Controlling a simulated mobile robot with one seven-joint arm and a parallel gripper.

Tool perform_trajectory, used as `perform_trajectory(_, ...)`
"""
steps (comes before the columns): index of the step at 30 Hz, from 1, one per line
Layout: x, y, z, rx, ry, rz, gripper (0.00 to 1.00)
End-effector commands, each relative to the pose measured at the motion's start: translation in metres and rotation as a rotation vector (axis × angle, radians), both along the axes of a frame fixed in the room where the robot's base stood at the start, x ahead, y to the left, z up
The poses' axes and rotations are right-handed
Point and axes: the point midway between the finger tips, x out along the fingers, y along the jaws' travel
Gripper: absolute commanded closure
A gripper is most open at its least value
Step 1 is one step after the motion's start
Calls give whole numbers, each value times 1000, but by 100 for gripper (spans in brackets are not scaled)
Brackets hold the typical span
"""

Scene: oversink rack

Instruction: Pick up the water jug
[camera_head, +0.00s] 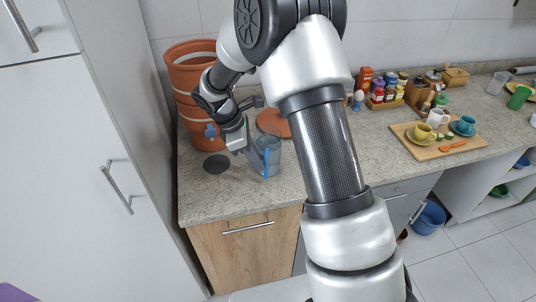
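A clear, bluish jug (274,154) stands on the counter near its front edge, with a blue upright strip on it that may be its handle. My gripper (257,150) reaches down from the upper left, its fingers right at the left side of the jug. The fingers are small and overlap the jug in the picture, so I cannot tell whether they touch it or whether they are open or shut. My arm passes close to the jug's right side in the picture and hides part of the counter there.
Large terracotta pots (186,72) stand behind and left of my gripper. A dark round disc (217,164) and a terracotta disc (272,122) lie nearby. A wooden board (426,151) with cups is at right. A tall cabinet (75,170) borders the counter's left.

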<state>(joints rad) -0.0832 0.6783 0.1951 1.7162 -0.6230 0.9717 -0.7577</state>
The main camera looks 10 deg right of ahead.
Motion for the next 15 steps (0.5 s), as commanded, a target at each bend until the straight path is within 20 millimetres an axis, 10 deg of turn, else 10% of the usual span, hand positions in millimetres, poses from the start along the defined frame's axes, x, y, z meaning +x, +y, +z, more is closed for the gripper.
perform_trajectory(15, -5, -26, -48, 0, 1, 0, 79)
